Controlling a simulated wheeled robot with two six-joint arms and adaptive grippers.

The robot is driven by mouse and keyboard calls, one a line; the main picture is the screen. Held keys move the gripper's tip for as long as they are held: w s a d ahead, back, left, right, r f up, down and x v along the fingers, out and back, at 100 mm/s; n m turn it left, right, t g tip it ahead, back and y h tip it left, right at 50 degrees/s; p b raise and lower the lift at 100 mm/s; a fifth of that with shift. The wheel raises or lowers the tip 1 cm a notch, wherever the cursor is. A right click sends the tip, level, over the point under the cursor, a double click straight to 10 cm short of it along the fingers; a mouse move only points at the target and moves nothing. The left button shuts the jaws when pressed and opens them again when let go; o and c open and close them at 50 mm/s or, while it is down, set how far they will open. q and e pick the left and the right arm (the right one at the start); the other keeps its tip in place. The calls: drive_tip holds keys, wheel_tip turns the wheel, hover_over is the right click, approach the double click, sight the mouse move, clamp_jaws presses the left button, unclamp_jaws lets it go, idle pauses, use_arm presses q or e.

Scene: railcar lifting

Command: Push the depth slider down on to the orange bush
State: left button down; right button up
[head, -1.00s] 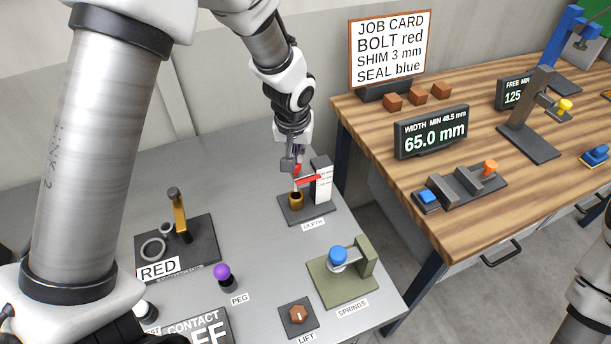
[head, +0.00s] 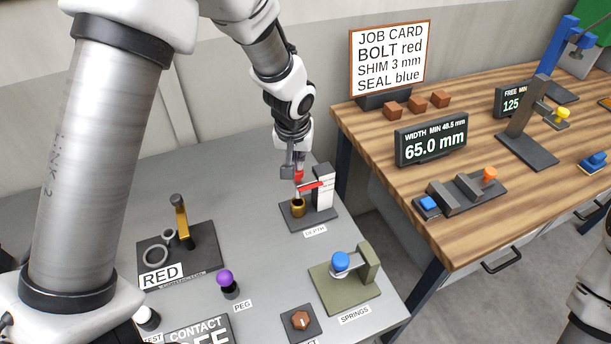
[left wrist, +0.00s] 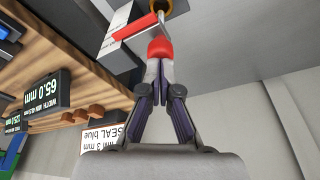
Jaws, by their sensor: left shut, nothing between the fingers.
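The depth slider, a red knob (head: 299,175) with a red pointer (head: 311,186), stands on the DEPTH stand beside a white upright scale (head: 324,190). The orange bush (head: 298,209) sits on the stand's dark base below it. My left gripper (head: 297,168) points down with shut, empty fingers just above the red knob. In the left wrist view the fingertips (left wrist: 158,66) are at the red knob (left wrist: 160,48) and seem to touch it. The pointer (left wrist: 135,27) and part of the bush (left wrist: 161,5) show beyond. My right gripper is out of view.
The grey table also holds a SPRINGS fixture (head: 345,290), a purple peg (head: 226,282) and a RED-labelled fixture (head: 178,250). A wooden bench (head: 400,185) with a width display (head: 431,138) stands to the right. My left arm covers the left side.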

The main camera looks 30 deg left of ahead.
use_arm(q)
drive_tip(key=shift+f, duration=0.1)
idle(0.4)
drive_tip(key=shift+s+b+x, duration=0.25)
drive_tip(key=shift+b+x, duration=0.85)
drive_tip(key=shift+x, duration=0.05)
drive_tip(key=shift+d, duration=0.15)
drive_tip(key=p+v, duration=0.2)
drive_tip(key=w+p+v, duration=0.1)
drive_tip(key=p+v, duration=0.1)
drive_tip(key=v, duration=0.1)
drive_tip(key=p+v, duration=0.2)
drive_tip(key=v, duration=0.1)
drive_tip(key=shift+w+a+p, duration=0.35)
drive_tip(key=shift+w, duration=0.05)
